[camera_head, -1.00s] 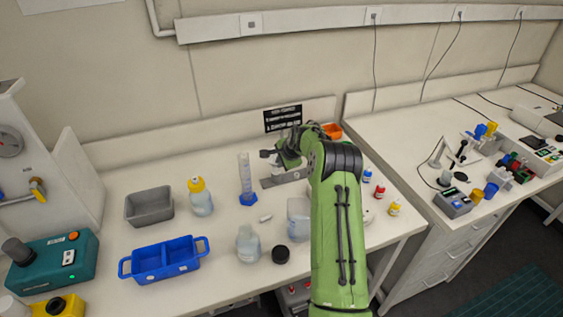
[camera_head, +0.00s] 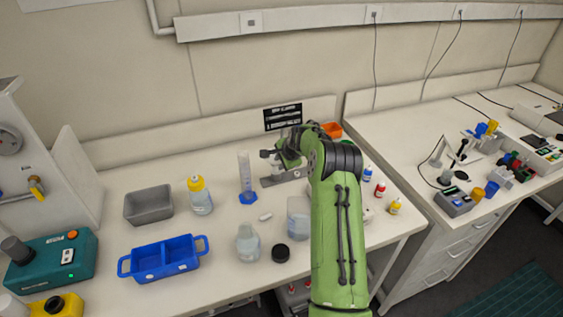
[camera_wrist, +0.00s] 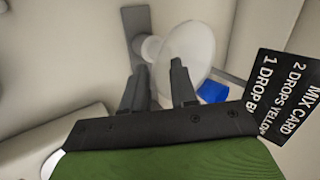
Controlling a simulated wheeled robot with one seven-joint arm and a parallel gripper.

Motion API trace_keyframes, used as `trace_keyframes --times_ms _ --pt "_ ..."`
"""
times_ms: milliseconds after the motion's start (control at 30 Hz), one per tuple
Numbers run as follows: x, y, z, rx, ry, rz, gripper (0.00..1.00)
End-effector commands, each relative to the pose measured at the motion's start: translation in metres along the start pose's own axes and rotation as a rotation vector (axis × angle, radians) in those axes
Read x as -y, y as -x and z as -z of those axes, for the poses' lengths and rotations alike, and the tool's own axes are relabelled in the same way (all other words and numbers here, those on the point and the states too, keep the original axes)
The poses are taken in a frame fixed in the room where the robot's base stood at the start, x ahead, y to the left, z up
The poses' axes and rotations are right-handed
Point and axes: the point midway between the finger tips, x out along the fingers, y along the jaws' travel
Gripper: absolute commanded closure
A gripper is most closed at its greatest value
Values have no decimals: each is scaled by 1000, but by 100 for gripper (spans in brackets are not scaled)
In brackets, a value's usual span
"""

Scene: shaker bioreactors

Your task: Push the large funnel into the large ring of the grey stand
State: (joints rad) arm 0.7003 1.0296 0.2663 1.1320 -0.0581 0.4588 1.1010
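The grey stand (camera_head: 284,179) is at the back of the bench, partly hidden by my arm. In the wrist view its grey strip (camera_wrist: 137,22) runs up beyond the fingers. The large funnel (camera_wrist: 192,46) shows there as a pale translucent cone, its wide mouth to the right and its narrower part towards the grey strip. My gripper (camera_wrist: 158,66) has its two dark fingers apart, with the funnel beyond them and partly behind the right finger. I see nothing clearly clamped between the fingers. The large ring, and how the funnel sits in it, cannot be made out.
A measuring cylinder (camera_head: 245,175) with a blue base stands left of the stand. A printed card (camera_head: 283,118) is behind. A yellow-capped bottle (camera_head: 200,196), clear vessels, a black cap (camera_head: 280,253) and a blue tray (camera_head: 163,258) occupy the front and left.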

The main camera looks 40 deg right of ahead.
Motion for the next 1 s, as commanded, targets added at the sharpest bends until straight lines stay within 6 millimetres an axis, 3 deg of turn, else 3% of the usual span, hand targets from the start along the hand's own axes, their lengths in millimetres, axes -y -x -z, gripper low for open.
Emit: trace_keyframes --times_ms 300,400,467,800,1000 --pt "0 1 0 0 0 0 64" --pt "1 10 0 -1 0 1 64" --pt "1 22 1 -1 0 2 64" --pt "0 117 1 -4 0 3 64" --pt "0 152 0 -2 0 1 64"
